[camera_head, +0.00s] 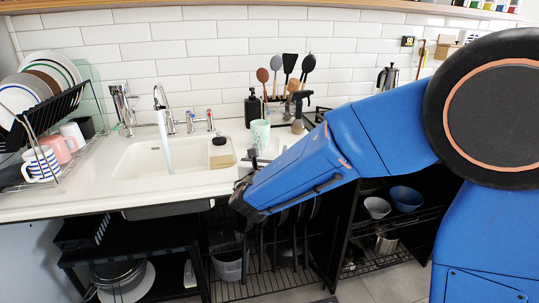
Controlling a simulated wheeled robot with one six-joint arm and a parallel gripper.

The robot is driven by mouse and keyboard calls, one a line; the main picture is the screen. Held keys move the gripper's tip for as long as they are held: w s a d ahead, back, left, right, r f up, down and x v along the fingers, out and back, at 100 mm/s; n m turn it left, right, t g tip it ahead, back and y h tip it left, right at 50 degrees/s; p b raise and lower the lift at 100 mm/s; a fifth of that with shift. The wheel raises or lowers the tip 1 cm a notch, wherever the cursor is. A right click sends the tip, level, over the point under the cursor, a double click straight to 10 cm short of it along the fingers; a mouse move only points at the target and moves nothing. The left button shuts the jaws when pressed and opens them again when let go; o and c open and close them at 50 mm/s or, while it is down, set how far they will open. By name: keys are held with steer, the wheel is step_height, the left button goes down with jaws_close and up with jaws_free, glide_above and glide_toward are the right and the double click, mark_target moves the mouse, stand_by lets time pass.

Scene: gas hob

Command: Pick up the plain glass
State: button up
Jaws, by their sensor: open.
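My gripper (243,195) is the dark end of my blue arm, at the front edge of the counter right of the sink. It is open, and I see nothing between its fingers. I cannot make out a plain glass with certainty. A pale green cup (260,133) stands upright on the counter behind my gripper, apart from it. Something pale or clear shows just above my forearm near that cup, but it is partly hidden and too small to tell. My arm covers the counter to the right.
The sink (165,157) has running water and a sponge at its right. A soap bottle (252,108) and a utensil holder stand behind the cup. A dish rack (45,165) with plates and mugs is at left. Open black shelves (135,250) are below the counter.

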steer(key=shift+w+d, duration=0.1)
steer(key=shift+w, duration=0.55)
steer(key=c, duration=1.2)
steer(key=shift+c, duration=0.2)
steer(key=shift+r, duration=0.15)
